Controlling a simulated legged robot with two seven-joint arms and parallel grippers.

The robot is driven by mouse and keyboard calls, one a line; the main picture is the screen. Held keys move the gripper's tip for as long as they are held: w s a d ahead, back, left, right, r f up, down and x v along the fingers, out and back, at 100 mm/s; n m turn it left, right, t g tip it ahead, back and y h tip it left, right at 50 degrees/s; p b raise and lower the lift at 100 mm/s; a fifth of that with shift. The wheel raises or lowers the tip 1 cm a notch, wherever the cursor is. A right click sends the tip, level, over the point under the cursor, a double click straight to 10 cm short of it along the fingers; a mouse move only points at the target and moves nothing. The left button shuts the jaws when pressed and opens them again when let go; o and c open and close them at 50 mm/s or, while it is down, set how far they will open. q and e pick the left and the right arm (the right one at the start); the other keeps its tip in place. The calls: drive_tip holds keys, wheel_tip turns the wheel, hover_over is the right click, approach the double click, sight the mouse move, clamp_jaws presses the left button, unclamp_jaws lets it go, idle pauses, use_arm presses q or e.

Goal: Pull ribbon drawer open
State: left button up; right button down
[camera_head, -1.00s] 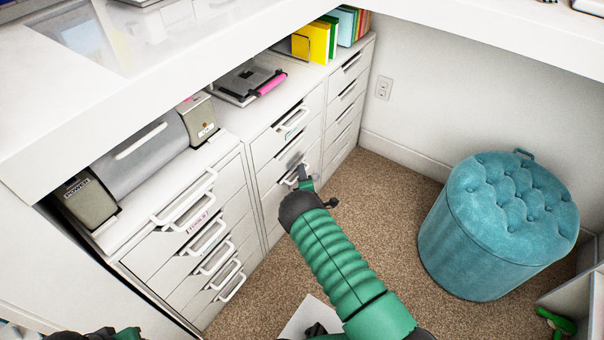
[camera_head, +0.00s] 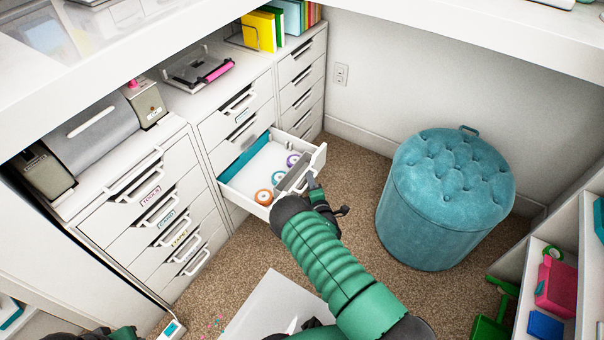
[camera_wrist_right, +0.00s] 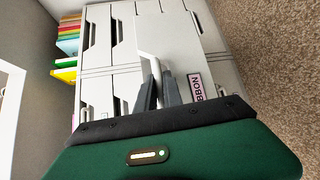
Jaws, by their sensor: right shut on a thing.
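The ribbon drawer (camera_head: 262,163) is pulled out of the middle white cabinet. Its inside shows a teal strip along one side and a few ribbon rolls, orange (camera_head: 264,196) and purple (camera_head: 292,160). My right gripper (camera_head: 312,183) is at the drawer's front, which hides part of the grip. In the right wrist view the fingers (camera_wrist_right: 159,82) are closed around the white handle (camera_wrist_right: 148,66), beside a label reading "BBON" (camera_wrist_right: 195,88). Of my left arm only a dark green piece shows at the bottom left edge in the head view; its fingers are out of sight.
A teal tufted ottoman (camera_head: 445,200) stands right of the drawer, with carpet between. A left cabinet (camera_head: 150,215) has several labelled shut drawers. A white sheet (camera_head: 270,305) lies on the floor. A shelf with colourful items (camera_head: 556,283) stands at the lower right. A white desktop overhangs above.

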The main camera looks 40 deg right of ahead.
drive_tip(key=s+d+p, duration=0.2)
drive_tip(key=s+d, duration=0.1)
drive_tip(key=s, duration=0.6)
drive_tip(key=shift+s+d+f+p, duration=0.3)
drive_tip(key=shift+s+f, duration=0.05)
drive_tip(key=shift+s, duration=0.05)
drive_tip(key=c, duration=1.6)
unclamp_jaws()
drive_tip(key=shift+c, duration=0.2)
drive_tip(key=shift+o, duration=0.7)
drive_tip(key=shift+w, duration=0.1)
drive_tip(key=shift+r, duration=0.15)
drive_tip(key=p+v, duration=0.5)
drive_tip(key=v, duration=0.6)
drive_tip(key=shift+s, duration=0.4)
